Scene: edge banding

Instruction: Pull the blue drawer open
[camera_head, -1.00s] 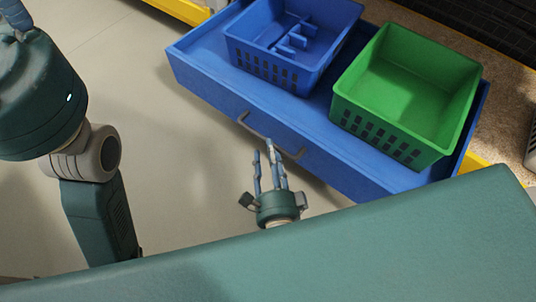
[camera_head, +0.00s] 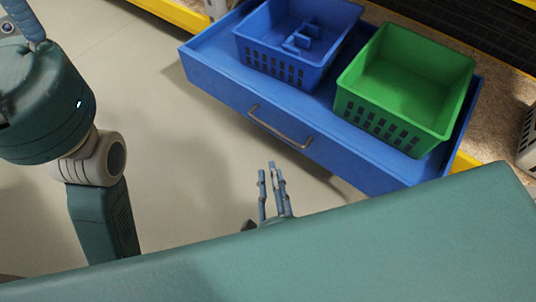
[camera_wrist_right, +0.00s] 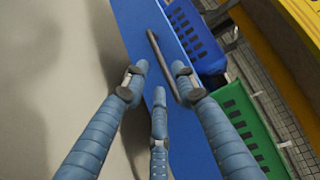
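The blue drawer (camera_head: 215,80) is pulled out, its interior exposed with bins in it. Its grey bar handle (camera_head: 280,127) is on the front face and also shows in the right wrist view (camera_wrist_right: 163,66). My right gripper (camera_head: 268,170) is open and empty, just below the handle in the head view, with a gap between fingertips and bar. In the right wrist view its spread fingers (camera_wrist_right: 160,72) point towards the drawer front. Only a blue finger of my left gripper (camera_head: 24,20) shows at the top left edge; its opening cannot be judged.
A blue bin (camera_head: 262,68) with dividers and a green bin (camera_head: 398,112) sit in the drawer. A yellow-edged speckled worktop (camera_head: 500,115) lies behind at right. The pale floor (camera_head: 185,160) left of the drawer is clear.

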